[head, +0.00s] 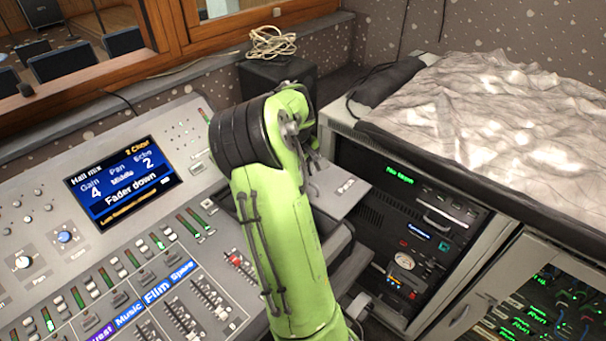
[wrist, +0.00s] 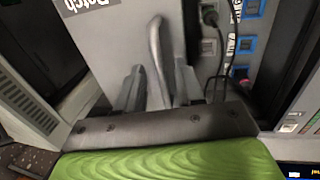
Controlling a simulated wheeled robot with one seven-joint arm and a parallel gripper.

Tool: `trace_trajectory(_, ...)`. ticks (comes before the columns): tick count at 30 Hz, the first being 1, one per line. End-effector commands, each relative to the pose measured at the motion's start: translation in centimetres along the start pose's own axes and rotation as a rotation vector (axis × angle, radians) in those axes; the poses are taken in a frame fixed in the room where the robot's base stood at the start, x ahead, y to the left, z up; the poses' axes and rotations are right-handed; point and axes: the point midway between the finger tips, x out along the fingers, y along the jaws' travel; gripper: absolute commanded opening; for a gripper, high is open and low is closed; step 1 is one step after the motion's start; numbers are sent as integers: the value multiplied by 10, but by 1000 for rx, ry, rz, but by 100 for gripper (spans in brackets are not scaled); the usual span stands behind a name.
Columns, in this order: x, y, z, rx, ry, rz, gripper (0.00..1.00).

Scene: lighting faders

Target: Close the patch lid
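The patch lid is a flat grey panel. In the head view the lid (head: 338,190) shows just right of my green arm, and my gripper is mostly hidden behind my wrist.
A black plug and cable (wrist: 210,18) sit in the sockets, next to blue labels (wrist: 248,45). The mixing desk (head: 75,250) with its faders lies left of my arm. An equipment rack (head: 400,225) stands close on the right. A dark box (head: 275,75) stands behind my wrist.

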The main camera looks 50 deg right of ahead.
Motion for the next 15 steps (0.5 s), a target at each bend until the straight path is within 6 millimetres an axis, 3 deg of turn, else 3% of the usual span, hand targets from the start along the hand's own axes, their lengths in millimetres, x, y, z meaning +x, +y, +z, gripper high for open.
trace_trajectory(2,0,0,0,0,0,0,34)
trace_trajectory(9,-1,0,0,0,0,0,0)
trace_trajectory(15,-1,0,0,0,0,0,0)
